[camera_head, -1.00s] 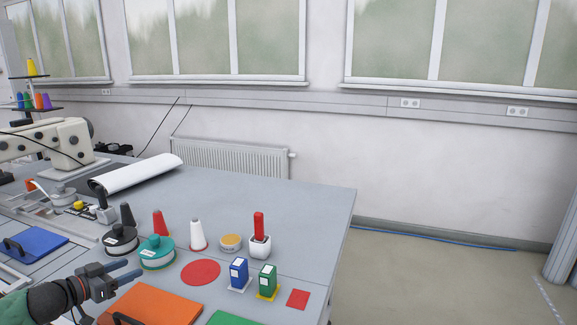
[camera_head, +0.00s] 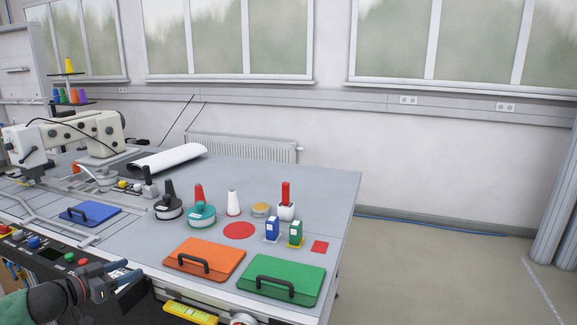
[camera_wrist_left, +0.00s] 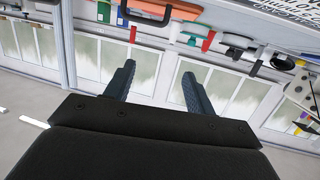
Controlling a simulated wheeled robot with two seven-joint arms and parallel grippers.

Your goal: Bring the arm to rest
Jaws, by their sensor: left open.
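My left gripper (camera_head: 122,277) is at the lower left of the head view, in front of the table's near edge. Its fingers point right and it holds nothing. In the left wrist view its two dark fingers (camera_wrist_left: 157,88) stand apart with nothing between them, and the scene there appears upside down. My right gripper is not in view.
The grey table (camera_head: 320,185) holds an orange lidded case (camera_head: 222,256), a green case (camera_head: 298,275), a blue case (camera_head: 97,210), several thread cones and small boxes. A sewing machine (camera_head: 85,138) stands at the left. A control panel (camera_head: 50,262) lies near my left gripper.

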